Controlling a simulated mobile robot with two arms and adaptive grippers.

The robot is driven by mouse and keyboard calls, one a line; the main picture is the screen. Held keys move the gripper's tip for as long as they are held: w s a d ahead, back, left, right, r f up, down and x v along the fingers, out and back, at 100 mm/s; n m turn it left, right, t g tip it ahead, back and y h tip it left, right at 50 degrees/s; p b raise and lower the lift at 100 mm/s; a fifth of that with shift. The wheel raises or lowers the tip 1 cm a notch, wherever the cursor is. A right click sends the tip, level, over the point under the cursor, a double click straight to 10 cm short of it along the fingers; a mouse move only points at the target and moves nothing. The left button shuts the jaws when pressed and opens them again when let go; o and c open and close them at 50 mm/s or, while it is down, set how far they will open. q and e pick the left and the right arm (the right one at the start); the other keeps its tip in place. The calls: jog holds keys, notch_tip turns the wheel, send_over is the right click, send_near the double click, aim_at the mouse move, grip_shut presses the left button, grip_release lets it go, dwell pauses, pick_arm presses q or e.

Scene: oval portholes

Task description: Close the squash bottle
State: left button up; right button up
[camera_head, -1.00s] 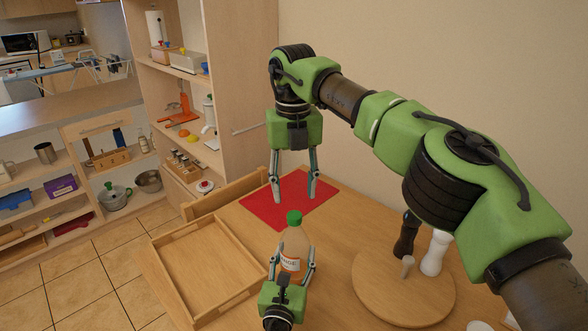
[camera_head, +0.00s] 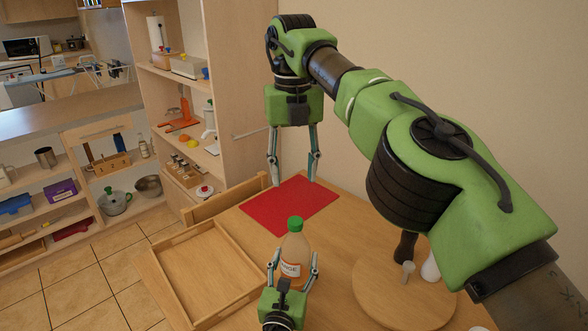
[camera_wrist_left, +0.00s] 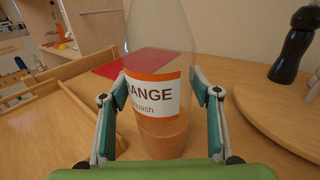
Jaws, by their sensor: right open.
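The squash bottle (camera_head: 294,252) stands upright on the table, with orange liquid and an orange-and-white label. Its green cap (camera_head: 295,223) sits on top of the neck; I cannot tell how tightly. In the left wrist view the bottle (camera_wrist_left: 160,95) fills the middle, its top cut off. My right gripper (camera_head: 292,181) points down, open and empty, above the red mat, behind and above the bottle.
A wooden tray (camera_head: 166,262) lies left of the bottle. The red mat (camera_head: 290,210) is bare. A round wooden board (camera_head: 385,300) at the right carries a dark mill (camera_head: 405,247), a white mill (camera_head: 430,268) and a small light piece (camera_head: 408,270). A chair back (camera_head: 230,197) stands at the far edge.

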pick_arm(q)
jog(key=shift+o, duration=0.3)
jog(key=s+a, duration=0.2)
jog(key=s, duration=0.9)
jog(key=shift+s+a, duration=0.15)
jog(key=shift+s, duration=0.25)
